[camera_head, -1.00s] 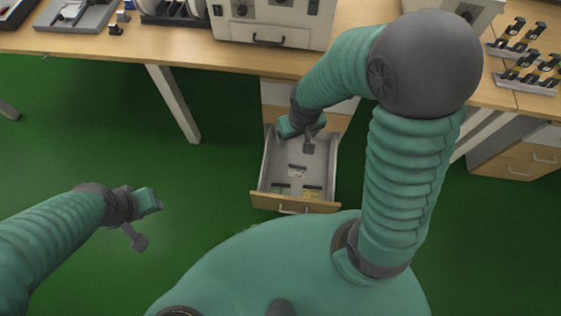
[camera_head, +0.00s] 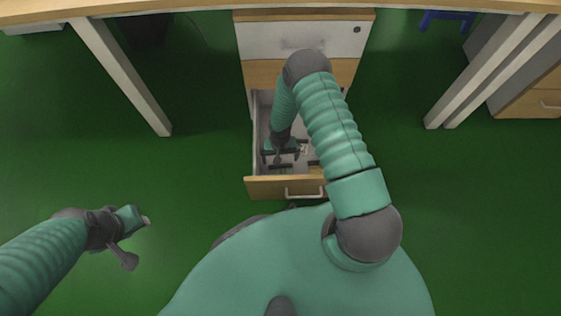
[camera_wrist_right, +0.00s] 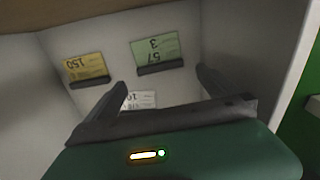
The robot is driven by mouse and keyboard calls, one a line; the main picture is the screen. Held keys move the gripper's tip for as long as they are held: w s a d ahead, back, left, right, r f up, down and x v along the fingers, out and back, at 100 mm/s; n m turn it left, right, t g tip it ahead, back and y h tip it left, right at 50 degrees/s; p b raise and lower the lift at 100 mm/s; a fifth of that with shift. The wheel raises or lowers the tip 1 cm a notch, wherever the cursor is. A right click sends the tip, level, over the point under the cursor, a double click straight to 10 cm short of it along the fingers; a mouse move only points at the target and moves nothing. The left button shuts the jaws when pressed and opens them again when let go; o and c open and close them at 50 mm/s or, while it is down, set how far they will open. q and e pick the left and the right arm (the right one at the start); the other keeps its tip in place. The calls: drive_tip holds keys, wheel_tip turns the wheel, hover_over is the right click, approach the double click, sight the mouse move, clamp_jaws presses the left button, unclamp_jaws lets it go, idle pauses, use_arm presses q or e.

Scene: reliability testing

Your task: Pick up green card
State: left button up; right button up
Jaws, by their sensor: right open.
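The green card (camera_wrist_right: 156,48) lies in the open drawer and shows in the right wrist view at the upper middle, with a dark holder along its lower edge. My right gripper (camera_wrist_right: 163,88) is open and empty, its two fingers spread below the green card in the picture. In the head view my right gripper (camera_head: 281,155) is inside the drawer (camera_head: 262,188), and the green card cannot be made out clearly there. My left gripper (camera_head: 141,220) is over the green floor at the left, away from the drawer; its jaws are unclear.
A yellow card (camera_wrist_right: 86,66) lies left of the green card in the right wrist view. A white card (camera_wrist_right: 140,100) lies between my fingers in the picture, partly hidden. The drawer walls are close around. The cabinet (camera_head: 260,40) stands behind the drawer, under the table edge.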

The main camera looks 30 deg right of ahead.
wheel_tip(320, 180, down, 3)
drive_tip(key=shift+r+b, duration=0.1)
drive_tip(key=shift+b, duration=0.3)
wheel_tip(320, 180, down, 5)
drive_tip(key=b, duration=0.4)
drive_tip(key=shift+d+f, duration=0.1)
drive_tip(key=shift+f, duration=0.1)
use_arm(q)
drive_tip(key=x, duration=0.2)
drive_tip(key=s+x, duration=0.1)
drive_tip(key=x, duration=0.2)
drive_tip(key=shift+d+f, duration=0.1)
drive_tip(key=shift+f, duration=0.35)
use_arm(e)
drive_tip(key=shift+r, duration=0.1)
drive_tip(key=c, duration=1.1)
use_arm(q)
drive_tip(key=shift+r, duration=0.1)
use_arm(e)
drive_tip(key=shift+o, duration=0.2)
drive_tip(key=shift+r, duration=0.1)
